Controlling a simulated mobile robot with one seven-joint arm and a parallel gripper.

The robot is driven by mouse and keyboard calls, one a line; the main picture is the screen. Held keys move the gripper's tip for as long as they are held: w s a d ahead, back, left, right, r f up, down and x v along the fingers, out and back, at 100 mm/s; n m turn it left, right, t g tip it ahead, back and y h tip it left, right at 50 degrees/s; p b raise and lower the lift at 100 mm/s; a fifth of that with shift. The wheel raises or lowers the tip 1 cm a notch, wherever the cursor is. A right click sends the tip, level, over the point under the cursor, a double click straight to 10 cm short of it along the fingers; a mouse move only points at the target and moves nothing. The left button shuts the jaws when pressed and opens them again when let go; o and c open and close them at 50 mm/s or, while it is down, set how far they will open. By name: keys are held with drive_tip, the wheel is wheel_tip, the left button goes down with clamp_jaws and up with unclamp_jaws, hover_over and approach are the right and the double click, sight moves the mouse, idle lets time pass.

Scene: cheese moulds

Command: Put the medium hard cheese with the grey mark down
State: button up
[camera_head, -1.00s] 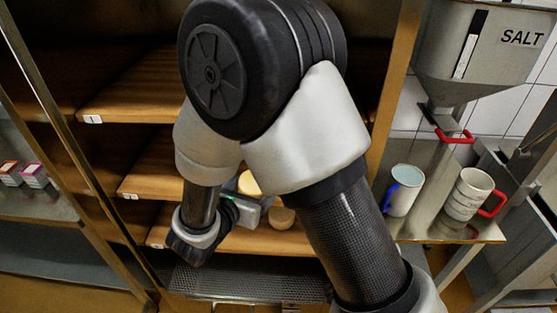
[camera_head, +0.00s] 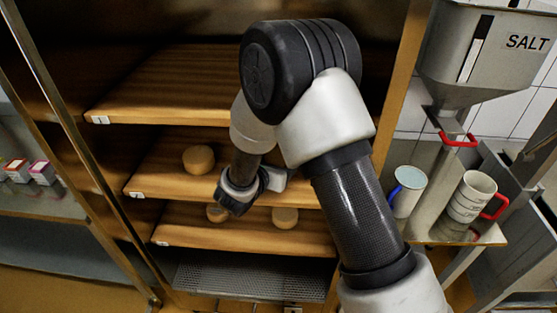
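Three round, pale tan cheeses show on the wooden shelves. One cheese (camera_head: 199,159) sits on the middle shelf (camera_head: 160,180), left of my arm. A second cheese (camera_head: 217,213) is on the lower shelf, partly behind my wrist. A third cheese (camera_head: 285,217) stands on the lower shelf, below and right of my gripper. I can make out no grey mark on any of them. My gripper (camera_head: 275,180) is in front of the middle shelf, small and mostly covered by my wrist. Its fingers cannot be made out, nor whether it holds anything.
The upper shelf (camera_head: 170,90) looks bare where visible. The lower shelf (camera_head: 190,235) has bare room around its cheeses. A perforated metal tray (camera_head: 240,280) lies below. Right of the rack's post stand two mugs (camera_head: 405,190) (camera_head: 472,195) and a salt hopper (camera_head: 480,60).

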drive_tip(key=shift+f, duration=0.1)
drive_tip(key=o, duration=1.1)
drive_tip(key=shift+c, duration=0.2)
drive_tip(key=shift+r, duration=0.2)
drive_tip(key=v, duration=1.2)
drive_tip(key=shift+s+f, duration=0.1)
